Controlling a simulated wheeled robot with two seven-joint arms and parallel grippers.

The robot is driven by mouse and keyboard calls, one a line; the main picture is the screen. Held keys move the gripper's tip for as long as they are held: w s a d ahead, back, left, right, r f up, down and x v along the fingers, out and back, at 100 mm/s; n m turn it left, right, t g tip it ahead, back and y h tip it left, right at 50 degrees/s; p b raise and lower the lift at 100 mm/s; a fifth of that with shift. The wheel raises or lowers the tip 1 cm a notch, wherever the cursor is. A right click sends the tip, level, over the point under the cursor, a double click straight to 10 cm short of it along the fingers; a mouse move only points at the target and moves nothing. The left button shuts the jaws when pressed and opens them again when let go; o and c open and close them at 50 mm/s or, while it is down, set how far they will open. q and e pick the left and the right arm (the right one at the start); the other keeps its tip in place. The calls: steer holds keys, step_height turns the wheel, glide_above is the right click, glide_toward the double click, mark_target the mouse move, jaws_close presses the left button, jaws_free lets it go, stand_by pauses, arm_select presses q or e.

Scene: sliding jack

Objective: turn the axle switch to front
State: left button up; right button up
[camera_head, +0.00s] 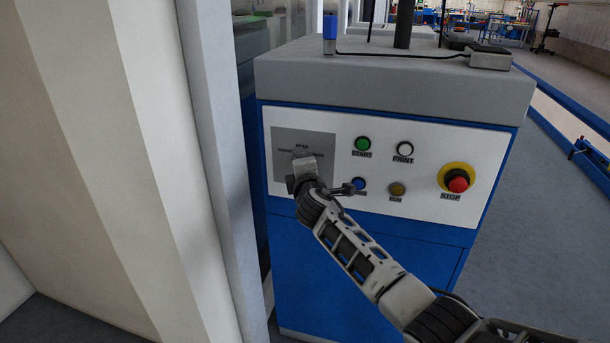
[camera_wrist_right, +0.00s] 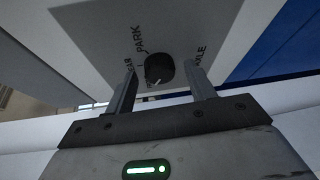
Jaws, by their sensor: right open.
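The axle switch is a round black knob with a white pointer mark; it shows between my fingertips in the right wrist view (camera_wrist_right: 159,69). It sits on a grey plate (camera_head: 287,140) on the left of the white control panel. "PARK" and "AXLE" lettering shows around it, partly covered. My right gripper (camera_head: 302,165) is at the plate and hides the knob in the head view. In the right wrist view my right gripper (camera_wrist_right: 165,80) is open, one finger on each side of the knob, with gaps visible. My left gripper is not in view.
The panel also has a green START button (camera_head: 363,143), a white PRINT button (camera_head: 405,149), a blue button (camera_head: 358,184), a RUN button (camera_head: 397,189) and a red STOP button (camera_head: 457,181). A pale wall (camera_head: 110,150) stands close on the left.

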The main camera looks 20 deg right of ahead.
steer(key=p+v, duration=0.1)
steer(key=v, duration=1.4)
steer(key=shift+s, duration=0.4)
steer(key=shift+r, duration=0.1)
steer(key=s+a+f+m+g+y, duration=0.2)
steer(key=s+f+m+g+y, duration=0.1)
steer(key=s+f+m, duration=0.4)
steer(key=s+a+f+m+g+y, duration=0.2)
steer(key=s+f+m, duration=0.5)
steer(key=s+f, duration=0.6)
steer(key=s+g+y, duration=0.1)
steer(key=s, duration=0.5)
steer(key=shift+f+m, duration=0.3)
steer(key=shift+m, duration=0.1)
